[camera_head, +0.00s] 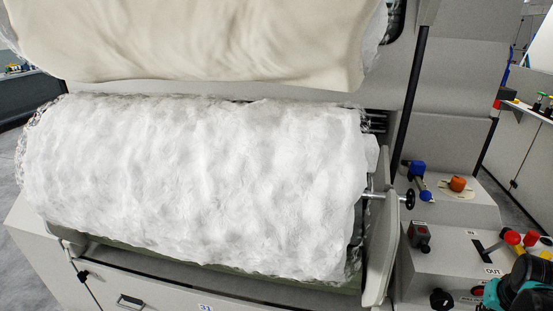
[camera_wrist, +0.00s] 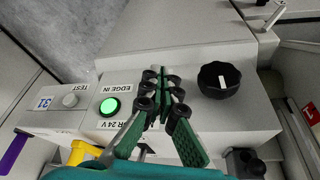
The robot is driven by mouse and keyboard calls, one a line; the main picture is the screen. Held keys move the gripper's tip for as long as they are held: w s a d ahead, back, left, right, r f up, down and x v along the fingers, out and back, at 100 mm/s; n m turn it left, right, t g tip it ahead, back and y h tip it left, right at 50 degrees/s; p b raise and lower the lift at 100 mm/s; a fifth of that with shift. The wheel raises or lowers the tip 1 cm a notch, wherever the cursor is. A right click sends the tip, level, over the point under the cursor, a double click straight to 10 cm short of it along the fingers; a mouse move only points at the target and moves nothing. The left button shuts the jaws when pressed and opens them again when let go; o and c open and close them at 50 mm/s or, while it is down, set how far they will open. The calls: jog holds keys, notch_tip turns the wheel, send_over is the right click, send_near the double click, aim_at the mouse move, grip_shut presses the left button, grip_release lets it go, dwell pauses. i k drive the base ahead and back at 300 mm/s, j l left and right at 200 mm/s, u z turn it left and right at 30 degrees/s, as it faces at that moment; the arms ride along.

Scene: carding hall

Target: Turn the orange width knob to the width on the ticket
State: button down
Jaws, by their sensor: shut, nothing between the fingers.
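The orange width knob (camera_head: 457,184) sits on a pale round dial plate on the machine's side ledge, at the right in the head view. Its pointer and the dial markings are too small to read. I cannot make out a width ticket in either view. My gripper (camera_wrist: 163,76) is shut and empty in the wrist view, its green and black fingers together over a grey control box. A teal and black part of my arm (camera_head: 520,290) shows at the lower right of the head view, to the right of and nearer than the orange knob. The orange knob is not in the wrist view.
A blue-handled lever (camera_head: 418,180) stands left of the orange knob, and a black handwheel (camera_head: 409,199) is nearby. In the wrist view, a black knob (camera_wrist: 219,79) and a lit green button (camera_wrist: 109,106) flank my fingers.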

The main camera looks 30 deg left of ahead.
aim_at(457, 184)
jog(key=i+l, duration=0.1)
jog(key=l, duration=0.35)
jog(key=i+l, duration=0.1)
jog(key=l, duration=0.4)
jog(key=i+l, duration=0.1)
jog(key=l, duration=0.35)
jog(key=i+l+u, duration=0.1)
jog(key=l, duration=0.4)
jog(key=u, duration=0.45)
jog(key=l+u, duration=0.15)
jog(key=u, duration=0.7)
jog(key=l+u, duration=0.1)
jog(key=u, duration=0.3)
jog(key=k+u, duration=0.1)
jog(key=u, duration=0.35)
jog(key=z, duration=1.15)
jog(key=l+u, duration=0.1)
jog(key=u, duration=0.3)
jog(key=l+u, duration=0.15)
jog(key=u, duration=0.3)
jog(key=l+u, duration=0.1)
jog(key=u, duration=0.3)
jog(key=k+u, duration=0.1)
jog(key=u, duration=0.3)
jog(key=z, duration=0.4)
